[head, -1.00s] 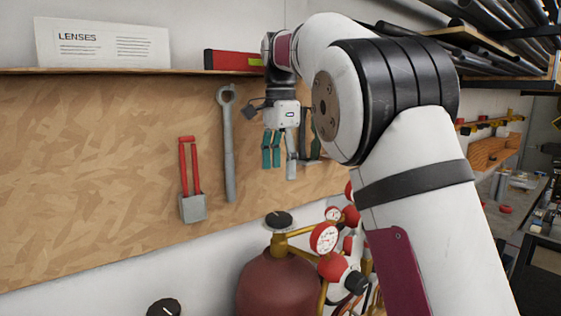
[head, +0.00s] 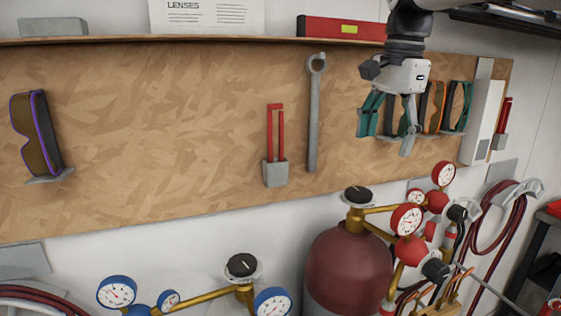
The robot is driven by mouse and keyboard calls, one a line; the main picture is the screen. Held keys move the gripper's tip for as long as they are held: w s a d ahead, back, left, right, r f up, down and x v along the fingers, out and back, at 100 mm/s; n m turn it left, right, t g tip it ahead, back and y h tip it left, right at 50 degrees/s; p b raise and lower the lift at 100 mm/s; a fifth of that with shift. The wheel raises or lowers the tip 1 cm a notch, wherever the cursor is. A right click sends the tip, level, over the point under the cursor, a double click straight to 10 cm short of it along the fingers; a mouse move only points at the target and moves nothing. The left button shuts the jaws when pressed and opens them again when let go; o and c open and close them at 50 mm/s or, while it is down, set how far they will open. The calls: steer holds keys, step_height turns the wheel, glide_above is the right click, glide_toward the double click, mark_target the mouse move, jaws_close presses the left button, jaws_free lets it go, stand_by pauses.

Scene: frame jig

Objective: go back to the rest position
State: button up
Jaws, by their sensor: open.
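My gripper (head: 393,135) hangs from the top right of the head view, in front of the pegboard (head: 180,110), fingers pointing down. It is open, with a pale grey finger low on its right side. I see nothing held in it. Several goggles with teal and orange frames (head: 434,108) hang on the board behind and beside it. The gripper partly hides some of them, and I cannot tell whether it touches any.
Goggles (head: 36,135) hang far left. Below stand a dark red cylinder (head: 347,270) and gauges (head: 407,221). A red box (head: 340,28) sits on the shelf above.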

steer(key=s+f+n+t, duration=0.1)
steer(key=s+f+n, duration=0.3)
steer(key=s, duration=0.4)
steer(key=s+a+f+n+t, duration=0.1)
steer(key=s+f+n, duration=0.3)
steer(key=s, duration=0.4)
steer(key=s+f+n+t, duration=0.2)
steer(key=s+f+n, duration=0.2)
steer(key=s, duration=0.5)
steer(key=shift+a+f+n, duration=0.3)
steer(key=shift+f+n, duration=0.1)
steer(key=shift+f, duration=0.4)
